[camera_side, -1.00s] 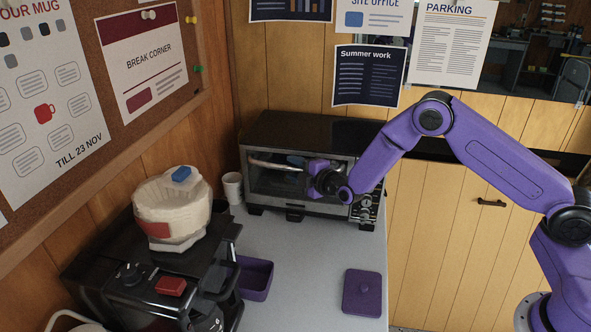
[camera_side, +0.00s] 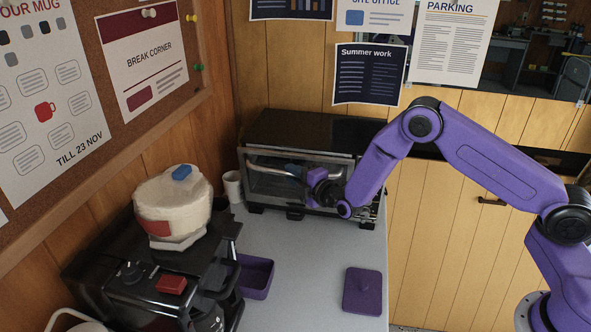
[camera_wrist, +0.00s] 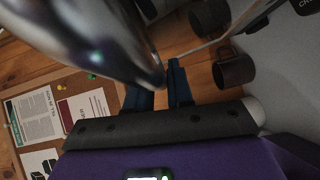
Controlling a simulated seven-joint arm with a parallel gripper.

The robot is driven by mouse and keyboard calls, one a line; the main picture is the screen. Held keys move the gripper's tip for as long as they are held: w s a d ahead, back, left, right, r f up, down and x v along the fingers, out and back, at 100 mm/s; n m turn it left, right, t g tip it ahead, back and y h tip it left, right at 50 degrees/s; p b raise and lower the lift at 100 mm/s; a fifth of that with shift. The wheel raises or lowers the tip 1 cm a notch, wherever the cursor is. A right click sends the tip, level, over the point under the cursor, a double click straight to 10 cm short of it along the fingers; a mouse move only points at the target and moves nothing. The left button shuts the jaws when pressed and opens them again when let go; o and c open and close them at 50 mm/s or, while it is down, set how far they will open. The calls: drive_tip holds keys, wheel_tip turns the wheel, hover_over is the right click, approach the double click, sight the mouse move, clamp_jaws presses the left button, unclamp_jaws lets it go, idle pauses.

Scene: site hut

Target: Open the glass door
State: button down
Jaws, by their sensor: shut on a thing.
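The toaster oven (camera_side: 310,128) stands on the counter against the back wall. Its glass door (camera_side: 268,183) faces the front, with a curved metal handle (camera_side: 268,166) across its upper part. My gripper (camera_side: 307,177) is at the handle, right of the door's middle, and is shut on it. In the wrist view, the shiny bar of the handle (camera_wrist: 85,35) fills the upper left and runs to my gripper's dark blue fingers (camera_wrist: 165,80). My wrist hides part of the door's right side. How far the door stands from its frame is hard to tell.
A white cup (camera_side: 232,186) stands left of the oven. A purple open box (camera_side: 256,277) and a purple lid (camera_side: 362,291) lie on the counter; the counter before the oven is clear.

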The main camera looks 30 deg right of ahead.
drive_tip(key=shift+s+a+f+n+t, duration=0.4)
drive_tip(key=shift+s+a+f, duration=0.95)
drive_tip(key=shift+f, duration=0.75)
drive_tip(key=shift+s+a+f+n+t, duration=0.25)
drive_tip(key=shift+s+a+f+n, duration=0.15)
drive_tip(key=shift+s+a+f, duration=1.3)
drive_tip(key=shift+s+a+f+n+t, duration=0.4)
drive_tip(key=shift+s+a+f, duration=0.6)
drive_tip(key=shift+f, duration=1.45)
drive_tip(key=c, duration=1.1)
unclamp_jaws()
drive_tip(key=s, duration=0.5)
drive_tip(key=s+d+f, duration=0.1)
drive_tip(key=s, duration=0.5)
drive_tip(key=s+d, duration=0.1)
drive_tip(key=s, duration=0.5)
drive_tip(key=shift+s+d+f, duration=0.1)
drive_tip(key=shift+s+f, duration=0.05)
drive_tip(key=shift+f, duration=0.15)
